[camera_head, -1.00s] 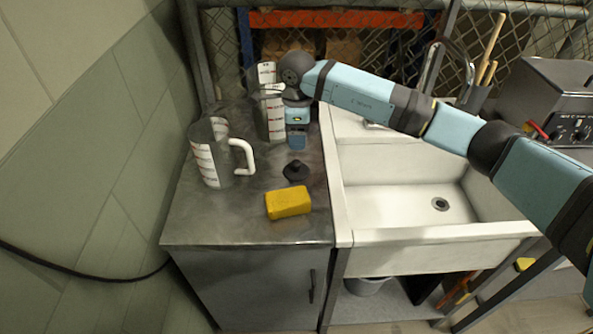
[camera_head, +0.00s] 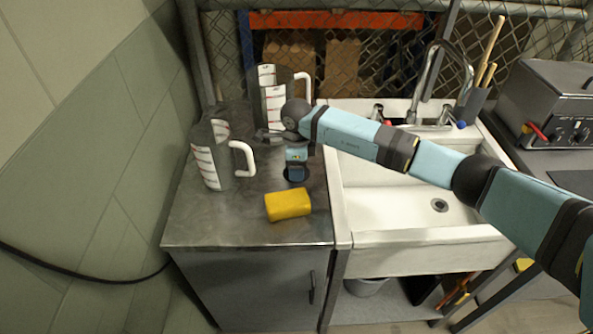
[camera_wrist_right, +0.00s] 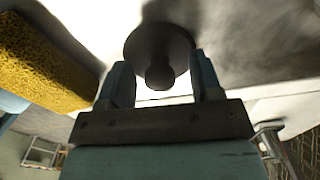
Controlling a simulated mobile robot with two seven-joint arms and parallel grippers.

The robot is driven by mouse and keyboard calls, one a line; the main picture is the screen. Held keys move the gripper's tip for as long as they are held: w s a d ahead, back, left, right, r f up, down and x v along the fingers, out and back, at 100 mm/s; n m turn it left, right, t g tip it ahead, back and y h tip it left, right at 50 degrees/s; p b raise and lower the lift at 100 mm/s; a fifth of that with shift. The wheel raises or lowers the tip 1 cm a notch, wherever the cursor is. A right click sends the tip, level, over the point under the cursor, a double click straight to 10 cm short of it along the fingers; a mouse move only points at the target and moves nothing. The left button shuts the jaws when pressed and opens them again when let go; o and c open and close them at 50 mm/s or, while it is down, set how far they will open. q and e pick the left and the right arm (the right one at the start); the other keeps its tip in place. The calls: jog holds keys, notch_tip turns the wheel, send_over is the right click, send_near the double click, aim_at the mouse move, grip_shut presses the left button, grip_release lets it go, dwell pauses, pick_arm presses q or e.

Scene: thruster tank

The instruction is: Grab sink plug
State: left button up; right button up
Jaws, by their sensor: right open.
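The sink plug is a dark round disc with a knob. In the right wrist view the plug (camera_wrist_right: 160,48) lies between and just beyond my fingertips. My right gripper (camera_wrist_right: 160,80) is open, with one finger on each side of the knob's line. In the head view the right gripper (camera_head: 296,174) points down over the plug (camera_head: 290,178), which it mostly hides on the metal counter (camera_head: 200,225). I cannot tell whether the fingers touch the plug. My left gripper is in neither view.
A yellow sponge (camera_head: 288,205) lies close in front of the plug. Two measuring jugs, one at the left (camera_head: 210,160) and one at the back (camera_head: 272,100), stand on the counter. The white sink (camera_head: 400,205) with its tap (camera_head: 435,70) is to the right.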

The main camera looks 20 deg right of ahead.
jog(key=c, duration=1)
jog(key=shift+r, duration=0.15)
